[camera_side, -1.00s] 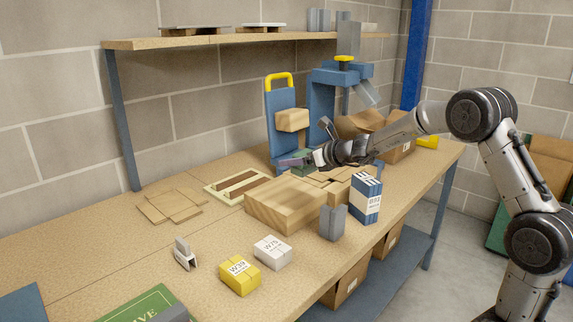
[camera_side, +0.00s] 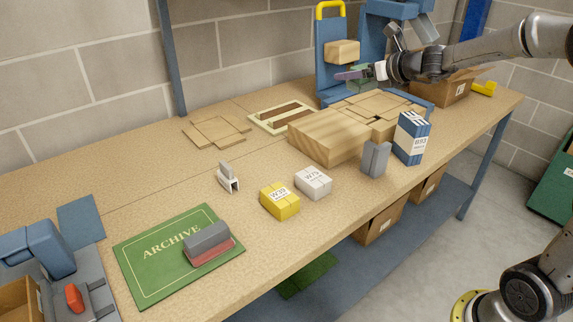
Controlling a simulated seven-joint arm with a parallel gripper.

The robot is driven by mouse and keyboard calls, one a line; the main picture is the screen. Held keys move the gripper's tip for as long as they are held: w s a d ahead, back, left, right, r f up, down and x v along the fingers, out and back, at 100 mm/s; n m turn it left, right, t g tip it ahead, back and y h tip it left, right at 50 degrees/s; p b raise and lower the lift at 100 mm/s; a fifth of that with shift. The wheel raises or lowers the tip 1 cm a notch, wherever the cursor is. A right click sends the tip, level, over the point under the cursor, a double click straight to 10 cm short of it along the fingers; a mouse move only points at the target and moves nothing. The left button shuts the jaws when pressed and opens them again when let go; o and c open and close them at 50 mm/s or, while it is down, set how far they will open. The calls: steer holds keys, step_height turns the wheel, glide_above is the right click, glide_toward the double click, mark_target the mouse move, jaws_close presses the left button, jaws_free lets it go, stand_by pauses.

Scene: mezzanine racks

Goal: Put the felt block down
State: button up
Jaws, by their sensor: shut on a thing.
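My gripper (camera_side: 378,72) is at the back of the bench, in front of the blue stand with a yellow handle. It is shut on a small, flat purple piece (camera_side: 351,74), which points left and is held above the bench. A greenish part shows by the fingers. I cannot tell for certain that the purple piece is the felt block. A grey block with a red underside (camera_side: 208,243) lies on the green ARCHIVE book (camera_side: 150,262) at the front left.
A thick wooden block (camera_side: 320,140), stacked thin boards and a blue-and-white box (camera_side: 411,138) stand below my gripper. A slotted tray (camera_side: 262,121) lies to their left. Yellow (camera_side: 279,203) and white (camera_side: 313,184) labelled boxes stand in front. Bench left of centre is mostly clear.

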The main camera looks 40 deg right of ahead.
steer(key=s+a+m+g+h, duration=0.1)
steer(key=a+m+g+h, duration=0.3)
steer(key=a+m+h, duration=0.65)
steer(key=n+y, duration=0.1)
steer(key=n, duration=0.1)
glide_above(287, 160)
steer(key=s, duration=0.1)
step_height(287, 160, down, 20)
steer(key=shift+f, duration=0.15)
steer(key=shift+w+f, duration=0.45)
steer(key=shift+f, duration=0.1)
steer(key=shift+w+f, duration=0.15)
steer(key=shift+f, duration=1.5)
steer(key=shift+f, duration=0.15)
